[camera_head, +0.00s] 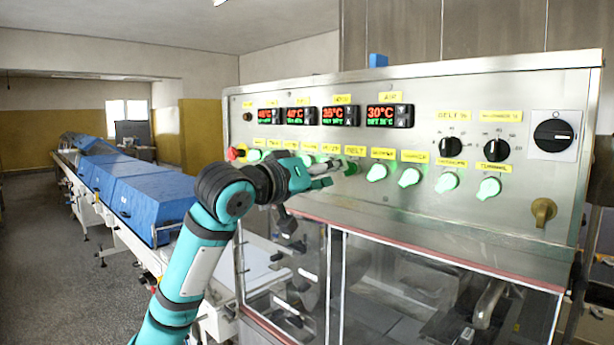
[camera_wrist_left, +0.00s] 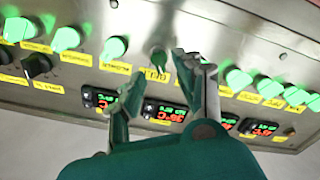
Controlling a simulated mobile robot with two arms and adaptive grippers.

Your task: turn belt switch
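The belt switch (camera_head: 351,168) is a small knob under a yellow "BELT" label (camera_head: 355,150) in the row of green-lit knobs. It looks darker than its neighbours and is partly hidden by my fingers in the head view. My left gripper (camera_head: 330,172) reaches in from the left, with its fingertips at the panel close to this knob. In the wrist view, which shows the panel upside down, the left gripper (camera_wrist_left: 160,68) is open with a finger on either side of the belt switch (camera_wrist_left: 158,58). I cannot tell whether either finger touches it. My right gripper is not in view.
Lit green knobs (camera_head: 376,172) flank the switch on both sides. Red-green displays (camera_head: 340,115), black dials (camera_head: 496,150) and a red emergency button (camera_head: 236,152) are on the steel panel (camera_head: 290,85). Clear windows (camera_head: 400,270) lie below. A conveyor with blue covers (camera_head: 150,200) runs left.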

